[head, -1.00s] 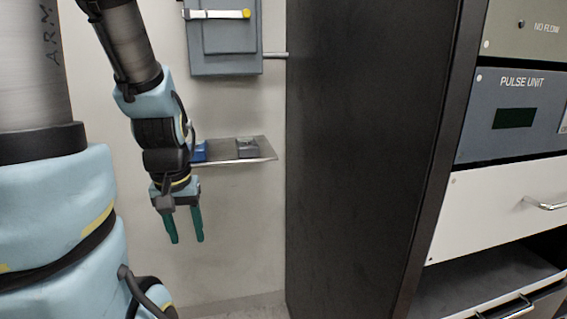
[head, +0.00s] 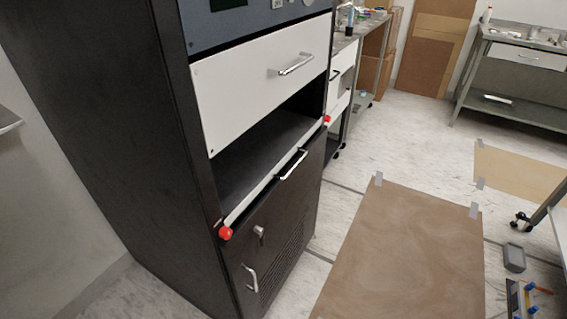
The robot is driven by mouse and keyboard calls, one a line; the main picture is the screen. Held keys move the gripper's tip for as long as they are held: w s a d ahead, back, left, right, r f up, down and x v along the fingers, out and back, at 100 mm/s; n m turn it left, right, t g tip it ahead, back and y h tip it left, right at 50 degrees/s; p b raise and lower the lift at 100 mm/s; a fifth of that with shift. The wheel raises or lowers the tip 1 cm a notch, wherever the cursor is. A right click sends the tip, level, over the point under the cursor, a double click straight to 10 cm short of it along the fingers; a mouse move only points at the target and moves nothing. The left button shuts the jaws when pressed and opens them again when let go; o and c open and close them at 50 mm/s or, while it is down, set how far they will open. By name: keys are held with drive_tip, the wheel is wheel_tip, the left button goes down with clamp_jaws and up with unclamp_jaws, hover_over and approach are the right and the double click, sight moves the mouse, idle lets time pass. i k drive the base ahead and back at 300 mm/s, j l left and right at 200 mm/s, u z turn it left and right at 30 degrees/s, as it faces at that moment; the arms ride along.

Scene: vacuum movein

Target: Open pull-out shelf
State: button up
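The pull-out shelf (head: 262,157) is a dark flat shelf in an open bay of the tall black cabinet (head: 135,130). It sits inside the bay, with a pale front edge and a silver bar handle (head: 292,165) on its front. A red knob (head: 225,233) is at the left end of that edge and another red knob (head: 327,119) is at the right end. The shelf surface looks empty. My gripper is outside the head view now.
A white drawer front (head: 262,88) with a silver handle is above the bay. A lower black door (head: 275,250) has a key and handle. A brown mat (head: 400,255) lies on the floor to the right. A small grey bin (head: 513,257) and workbench (head: 515,75) stand farther right.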

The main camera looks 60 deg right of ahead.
sight(243, 168)
drive_tip(key=k+l+z, duration=0.45)
drive_tip(key=l, duration=0.15)
drive_tip(key=l+z, duration=0.4)
drive_tip(key=l, duration=0.35)
drive_tip(key=i, duration=0.05)
